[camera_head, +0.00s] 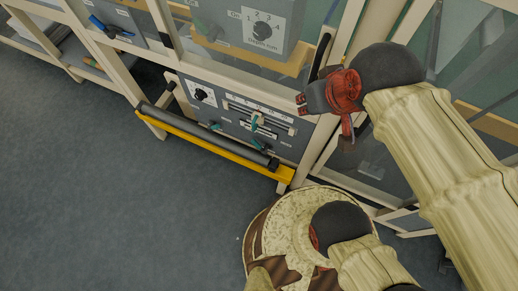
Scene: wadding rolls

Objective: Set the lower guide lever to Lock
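The lower control panel (205,112) is grey and carries a black dial, horizontal slider scales and small teal-handled levers. One teal lever (255,122) stands at the sliders, another teal lever (215,126) is at the lower left, and a third teal lever (266,146) is at the lower right. The small labels are too blurred to read, so I cannot tell which is the guide lever or its setting. My gripper (322,108), dark and red, is right of the panel and apart from the levers in the picture. Its finger opening is unclear.
A dark roller (205,135) lies along a yellow bar (215,147) in front of the panel. An upper grey box (245,25) has a numbered dial. A cream frame post (322,150) stands near my gripper. Blue-grey floor (110,200) is clear at left.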

